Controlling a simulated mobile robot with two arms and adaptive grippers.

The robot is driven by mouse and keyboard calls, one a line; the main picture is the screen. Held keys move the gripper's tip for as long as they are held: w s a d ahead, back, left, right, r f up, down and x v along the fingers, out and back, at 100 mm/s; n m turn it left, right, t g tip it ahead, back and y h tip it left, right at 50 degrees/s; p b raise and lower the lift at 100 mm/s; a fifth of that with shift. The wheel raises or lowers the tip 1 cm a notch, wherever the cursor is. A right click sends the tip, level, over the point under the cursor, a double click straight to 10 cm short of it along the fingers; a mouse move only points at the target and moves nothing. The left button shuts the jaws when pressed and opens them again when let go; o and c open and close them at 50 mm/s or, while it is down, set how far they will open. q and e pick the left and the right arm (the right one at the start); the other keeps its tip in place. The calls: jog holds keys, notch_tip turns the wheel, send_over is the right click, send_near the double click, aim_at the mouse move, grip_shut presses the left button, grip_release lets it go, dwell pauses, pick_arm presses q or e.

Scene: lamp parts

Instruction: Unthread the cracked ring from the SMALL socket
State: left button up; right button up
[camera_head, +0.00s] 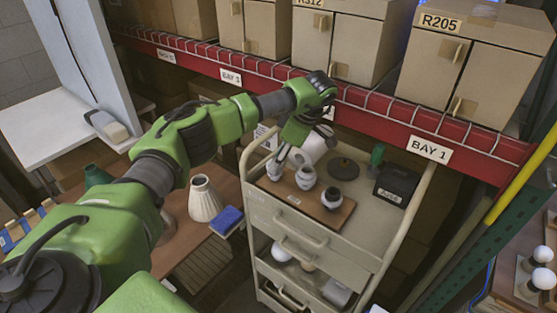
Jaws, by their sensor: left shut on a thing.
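The left socket (274,173) looks smallest, the middle socket (305,178) is larger, and the right socket (331,198) stands near the board's right end. My left gripper (279,163) points down at the left socket, its fingers shut on the ring there. The fingers partly hide that ring, and its crack is too small to make out. The ring appears to be still at the socket's top. My right gripper is out of view.
The cart (339,249) also bears a dark round base (343,168), a green-topped bottle (377,154) and a black box (396,184). A red shelf beam (377,106) runs close behind my left wrist. A ribbed white shade (204,199) and blue sponge (227,220) stand on the left table.

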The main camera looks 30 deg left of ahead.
pick_arm(q)
jog(key=shift+r+p, duration=0.4)
jog(key=shift+r, duration=0.25)
jog(key=shift+r+p, duration=1.2)
jog(key=shift+r, duration=0.45)
jog(key=shift+r, duration=0.1)
jog(key=shift+r+p, duration=1.45)
jog(key=shift+r, duration=0.5)
jog(key=shift+f, duration=0.1)
